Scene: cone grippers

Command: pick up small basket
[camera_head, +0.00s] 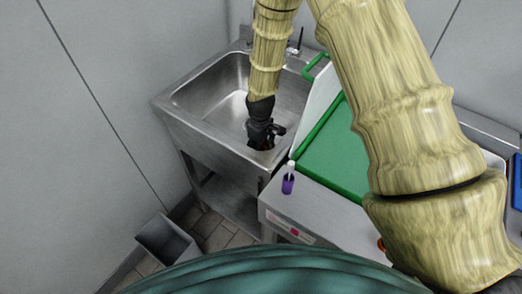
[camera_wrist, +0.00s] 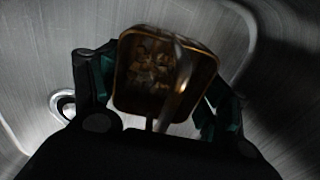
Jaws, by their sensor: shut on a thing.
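The small basket (camera_wrist: 140,110) shows in the wrist view as a brownish, roughly square container with rounded corners, a handle across it and light brown pieces inside. My gripper (camera_wrist: 160,90) is shut on it, with one finger on the left and one on the right. In the head view, my gripper (camera_head: 265,134) points down over the front part of the steel sink. Only a dark bit of the basket shows under it there, so its height above the sink cannot be told.
The steel sink (camera_head: 205,103) has raised walls around my gripper. To the right are a green board (camera_head: 335,158) and a purple bottle with a white cap (camera_head: 288,183) on a steel counter (camera_head: 315,208). A grey bin (camera_head: 165,238) stands on the floor at lower left.

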